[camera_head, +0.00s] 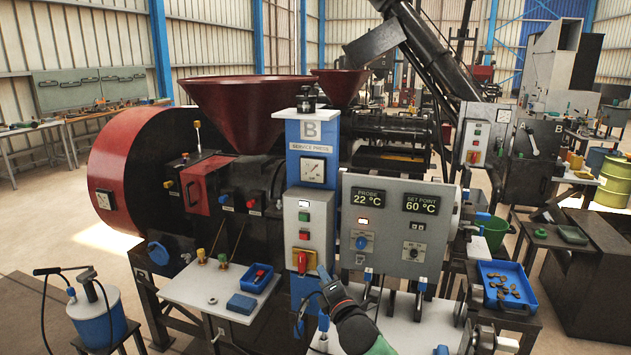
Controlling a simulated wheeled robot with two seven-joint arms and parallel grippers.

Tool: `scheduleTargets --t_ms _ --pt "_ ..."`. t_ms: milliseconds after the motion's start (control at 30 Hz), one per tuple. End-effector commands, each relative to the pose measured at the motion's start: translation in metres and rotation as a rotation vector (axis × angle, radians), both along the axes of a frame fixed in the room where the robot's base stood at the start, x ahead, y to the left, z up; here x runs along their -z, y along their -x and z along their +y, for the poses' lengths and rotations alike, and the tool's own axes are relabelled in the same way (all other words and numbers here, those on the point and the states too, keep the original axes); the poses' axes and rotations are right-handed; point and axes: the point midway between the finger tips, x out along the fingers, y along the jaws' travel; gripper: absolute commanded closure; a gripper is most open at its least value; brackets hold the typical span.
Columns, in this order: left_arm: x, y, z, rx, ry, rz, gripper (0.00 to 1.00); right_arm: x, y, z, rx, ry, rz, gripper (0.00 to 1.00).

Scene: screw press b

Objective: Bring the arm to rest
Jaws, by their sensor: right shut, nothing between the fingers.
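My right gripper (326,276) is shut and empty. It comes up from the bottom of the picture in front of the blue service post (305,170) marked B. Its fingertips are close to the red and yellow switch (303,261) low on the post's grey switch box; I cannot tell whether they touch it. My right arm (360,325) is dark with a green part at the bottom edge. My left gripper is not in view.
A control panel (381,250) reading 22 °C and 60 °C stands right of the post. A white shelf (195,290) holds a blue tray (257,278) and a blue block (241,303). Another blue tray (506,285) with brown pieces is at right. A blue canister (95,311) stands lower left.

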Motion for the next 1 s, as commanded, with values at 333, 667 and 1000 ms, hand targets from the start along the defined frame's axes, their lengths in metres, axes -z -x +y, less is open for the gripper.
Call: scheduleTargets --t_ms 333,667,1000 --pt "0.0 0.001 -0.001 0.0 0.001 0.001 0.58 0.06 0.043 -0.033 0.093 -0.242 0.275 1.0" --pt "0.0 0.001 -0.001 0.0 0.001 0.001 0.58 0.152 0.138 -0.088 0.317 -0.64 0.695 1.0" --pt "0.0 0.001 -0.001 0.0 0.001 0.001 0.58 0.226 0.268 -0.14 0.654 -1.025 1.058 1.0"
